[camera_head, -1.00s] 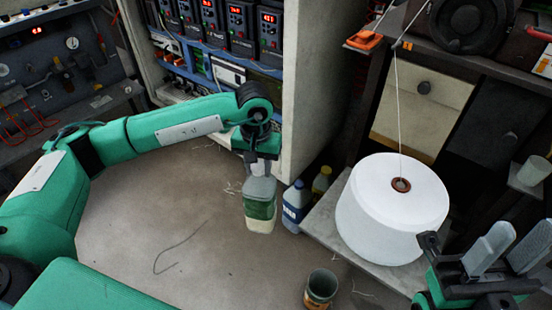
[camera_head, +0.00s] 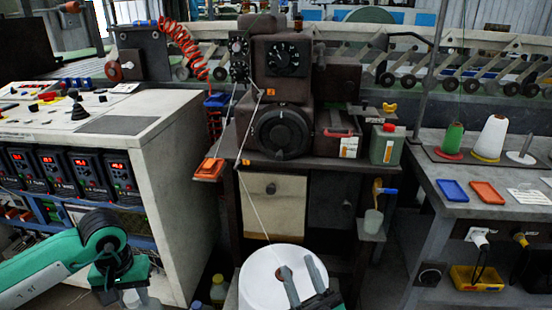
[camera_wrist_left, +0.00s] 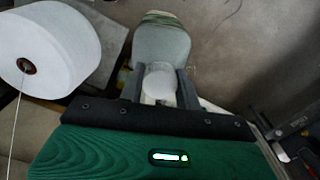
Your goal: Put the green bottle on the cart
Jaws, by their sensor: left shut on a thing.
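My left gripper (camera_wrist_left: 160,88) is shut on the neck of the green bottle (camera_wrist_left: 160,45), a pale, translucent bottle with a green band, seen from its cap end in the left wrist view. In the head view only a pale part of the bottle (camera_head: 131,298) shows at the bottom left edge, beneath my left wrist. A grey platform (camera_wrist_left: 118,42) carries a large white spool, apart from the bottle in the wrist view; I cannot tell whether this is the cart. My right gripper (camera_head: 297,264) is open and empty in front of the spool.
The white spool (camera_head: 262,278) has a thread rising from it to the machine (camera_head: 285,130). A control cabinet (camera_head: 175,160) stands beside my left arm. A small yellowish bottle (camera_head: 219,289) stands low between cabinet and spool. A side table (camera_head: 455,190) is at the right.

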